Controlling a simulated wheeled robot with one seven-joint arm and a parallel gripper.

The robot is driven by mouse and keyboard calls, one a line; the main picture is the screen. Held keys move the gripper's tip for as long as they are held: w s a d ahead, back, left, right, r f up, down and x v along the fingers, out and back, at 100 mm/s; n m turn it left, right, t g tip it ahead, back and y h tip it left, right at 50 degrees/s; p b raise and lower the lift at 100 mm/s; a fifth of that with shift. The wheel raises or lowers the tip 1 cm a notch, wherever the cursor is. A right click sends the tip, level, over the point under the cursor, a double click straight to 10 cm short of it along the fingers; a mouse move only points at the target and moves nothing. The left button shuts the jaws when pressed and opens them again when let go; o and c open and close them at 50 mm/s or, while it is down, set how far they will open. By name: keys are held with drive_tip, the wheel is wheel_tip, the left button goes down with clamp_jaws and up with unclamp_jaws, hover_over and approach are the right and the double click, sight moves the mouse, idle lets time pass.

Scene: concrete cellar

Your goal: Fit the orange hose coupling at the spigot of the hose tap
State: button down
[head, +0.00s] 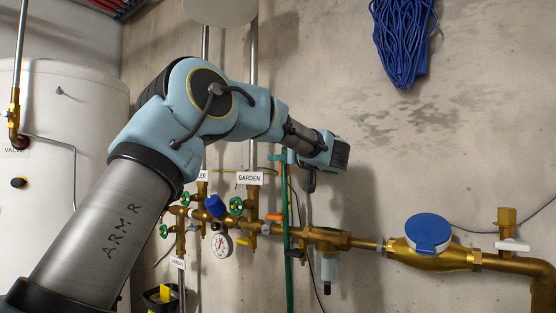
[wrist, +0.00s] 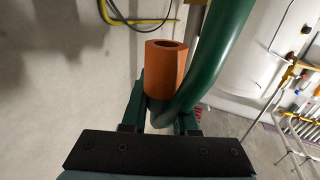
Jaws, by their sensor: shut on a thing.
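The orange hose coupling (wrist: 165,70) is between the two green fingers of my gripper (wrist: 162,98) in the wrist view, its open end facing the top of the picture. My gripper is shut on it. The green hose (wrist: 218,55) bends round below the coupling and rises to the right. In the head view my gripper (head: 285,157) is in front of the wall, right of the GARDEN sign, and the hose (head: 288,255) hangs down from there. I cannot make out the coupling in the head view. I cannot pick out the hose tap or its spigot for certain in either view.
Brass pipework (head: 325,239) with green handwheels and a gauge (head: 221,245) runs along the wall below my gripper. A blue-capped meter (head: 428,233) is at right. Blue cable (head: 403,40) hangs above. A white tank (head: 62,140) stands left. The wall right of my gripper is mostly bare.

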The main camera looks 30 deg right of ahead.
drive_tip(key=shift+s+f+b, duration=0.15)
drive_tip(key=shift+f+b, duration=0.3)
drive_tip(key=shift+f, duration=1.9)
drive_tip(key=shift+p, duration=1)
drive_tip(key=shift+f+b, duration=0.45)
drive_tip(key=shift+f, duration=0.95)
idle(0.4)
drive_tip(key=c, duration=0.6)
unclamp_jaws()
drive_tip(key=s+d+b, duration=0.1)
drive_tip(key=s+b, duration=0.2)
drive_tip(key=s, duration=0.7)
drive_tip(key=shift+s, duration=0.35)
